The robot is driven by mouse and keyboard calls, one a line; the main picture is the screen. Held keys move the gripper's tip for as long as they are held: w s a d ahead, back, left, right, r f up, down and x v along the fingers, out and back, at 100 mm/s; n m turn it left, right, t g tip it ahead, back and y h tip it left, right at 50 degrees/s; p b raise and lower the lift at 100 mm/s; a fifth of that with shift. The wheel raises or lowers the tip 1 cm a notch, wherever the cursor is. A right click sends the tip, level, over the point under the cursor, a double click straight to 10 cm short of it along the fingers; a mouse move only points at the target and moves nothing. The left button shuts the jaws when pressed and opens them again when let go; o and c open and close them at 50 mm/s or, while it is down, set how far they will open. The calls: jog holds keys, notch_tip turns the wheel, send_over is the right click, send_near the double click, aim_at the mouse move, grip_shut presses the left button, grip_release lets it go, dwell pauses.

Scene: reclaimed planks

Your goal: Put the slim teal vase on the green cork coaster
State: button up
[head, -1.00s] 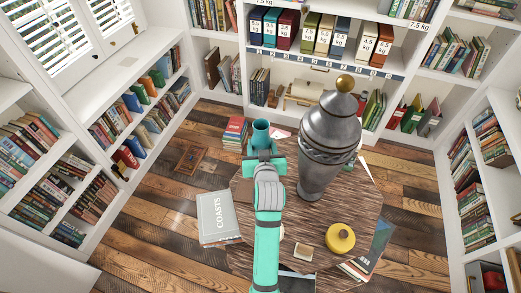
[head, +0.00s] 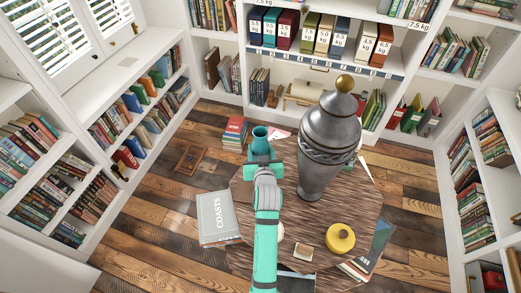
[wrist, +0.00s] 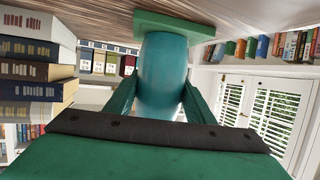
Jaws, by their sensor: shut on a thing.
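The slim teal vase (head: 260,139) is upright at the far left edge of the round wooden table in the head view. My gripper (head: 263,166) is shut on it from the near side. In the wrist view, which is upside down, the vase (wrist: 163,75) sits between both fingers (wrist: 160,100). The green cork coaster (wrist: 176,24) lies flat against the tabletop, right at the vase's base. I cannot tell whether the base touches it or hovers slightly above. In the head view the coaster is hidden by my gripper and the vase.
A large grey lidded urn (head: 328,145) stands close to the right of my gripper. A yellow round pot (head: 340,238) and a grey book (head: 218,217) labelled COASTS are nearer. A book stack (head: 235,131) rises behind the vase's left.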

jog(key=o, duration=1.3)
jog(key=shift+c, duration=0.2)
jog(key=shift+s+r, duration=0.1)
jog(key=shift+r, duration=0.05)
jog(key=v, duration=1.1)
jog(key=shift+m+h, duration=0.3)
jog(key=shift+h, duration=0.1)
jog(key=s+f, duration=0.1)
jog(key=s, duration=0.2)
jog(key=s+f, duration=0.2)
jog(key=s, duration=0.1)
jog(key=s+f, duration=0.2)
jog(key=s, duration=0.1)
jog(key=shift+d, duration=0.15)
jog(key=s, duration=0.3)
jog(key=s+f, duration=0.1)
jog(key=s, duration=0.1)
jog(key=s+f, duration=0.1)
jog(key=s, duration=0.2)
jog(key=shift+s+f, duration=0.15)
jog(key=shift+s, duration=0.15)
jog(key=s+r, duration=0.2)
jog(key=s, duration=0.8)
jog(key=s+a+r+t, duration=0.1)
jog(key=s+r, duration=0.1)
jog(key=s, duration=0.8)
jog(key=shift+a+r, duration=0.2)
jog(key=shift+r, duration=0.05)
